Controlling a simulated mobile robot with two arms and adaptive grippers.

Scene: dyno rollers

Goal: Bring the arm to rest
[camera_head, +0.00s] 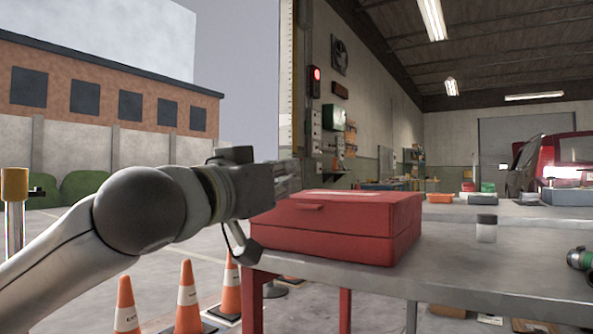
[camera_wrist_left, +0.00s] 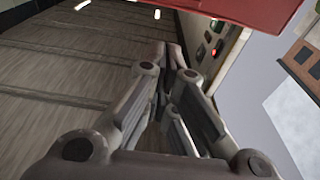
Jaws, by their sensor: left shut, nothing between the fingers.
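My left arm comes in from the left in the head view, stretched out to the right. Its gripper (camera_head: 285,178) is at the left side of the red toolbox (camera_head: 335,228), about level with its lid. In the left wrist view the fingers (camera_wrist_left: 172,52) are brought together with nothing between them. A red surface (camera_wrist_left: 230,8) crosses the top of that view, close to the fingertips. I cannot tell whether the gripper touches the toolbox. My right gripper is not in view.
The toolbox, lid closed, stands on a grey workbench (camera_head: 460,270). Traffic cones (camera_head: 187,300) stand on the floor below my arm. A yellow-topped post (camera_head: 14,190) is at the far left.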

